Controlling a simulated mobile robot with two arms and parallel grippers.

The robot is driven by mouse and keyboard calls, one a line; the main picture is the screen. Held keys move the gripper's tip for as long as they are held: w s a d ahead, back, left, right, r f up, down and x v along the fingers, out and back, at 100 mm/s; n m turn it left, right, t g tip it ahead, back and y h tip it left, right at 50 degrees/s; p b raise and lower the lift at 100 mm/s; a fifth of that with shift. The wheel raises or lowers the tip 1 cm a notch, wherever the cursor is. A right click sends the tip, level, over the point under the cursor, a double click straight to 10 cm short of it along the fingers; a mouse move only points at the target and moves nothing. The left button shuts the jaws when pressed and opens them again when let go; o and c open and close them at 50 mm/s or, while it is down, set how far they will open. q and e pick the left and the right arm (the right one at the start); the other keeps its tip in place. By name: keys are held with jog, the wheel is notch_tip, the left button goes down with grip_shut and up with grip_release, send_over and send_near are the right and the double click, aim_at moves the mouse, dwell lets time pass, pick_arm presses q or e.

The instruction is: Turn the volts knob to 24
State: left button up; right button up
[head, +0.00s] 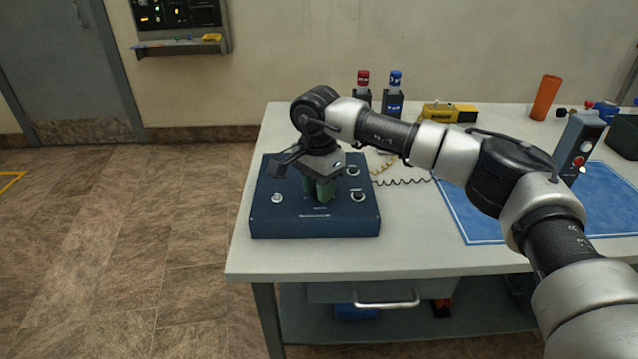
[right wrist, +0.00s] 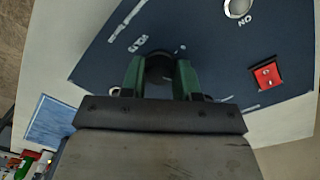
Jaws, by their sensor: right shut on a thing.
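The dark blue trainer box (head: 268,222) sits at the left end of the table. My right gripper (head: 318,192) points down over the middle of its panel. In the right wrist view, its green fingers (right wrist: 160,75) are shut on a dark round knob (right wrist: 159,66), the volts knob, beside the VOLTS lettering. The fingers cover the knob's sides and I cannot read its setting. A silver ON knob (right wrist: 238,8) and a red rocker switch (right wrist: 267,76) are on the same panel. My left gripper is not in view.
Red-topped (head: 363,80) and blue-topped (head: 395,85) holders stand behind the box, near a yellow tool (head: 448,112). A coiled cord (head: 400,182) runs right from the box. A blue mat (head: 455,215) lies to the right. The table's front left corner is clear.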

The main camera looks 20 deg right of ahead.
jog(key=m+p, duration=0.1)
jog(key=m, duration=0.4)
jog(key=shift+d+r+m, duration=0.1)
jog(key=shift+m, duration=0.2)
jog(key=m, duration=0.5)
jog(key=shift+m+p, duration=0.3)
jog(key=shift+p, duration=0.1)
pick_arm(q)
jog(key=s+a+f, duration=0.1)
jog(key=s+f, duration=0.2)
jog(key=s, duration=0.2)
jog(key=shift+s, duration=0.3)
pick_arm(e)
jog(key=shift+m, duration=0.3)
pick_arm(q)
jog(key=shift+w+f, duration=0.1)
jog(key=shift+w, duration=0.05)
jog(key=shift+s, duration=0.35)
pick_arm(e)
jog(key=o, duration=0.9)
jog(key=shift+y, duration=0.3)
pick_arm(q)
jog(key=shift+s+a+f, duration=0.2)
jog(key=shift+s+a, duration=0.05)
pick_arm(e)
jog(key=r, duration=1)
jog(key=shift+w+d+r, duration=0.15)
jog(key=shift+w+r, duration=0.05)
jog(key=shift+r, duration=0.15)
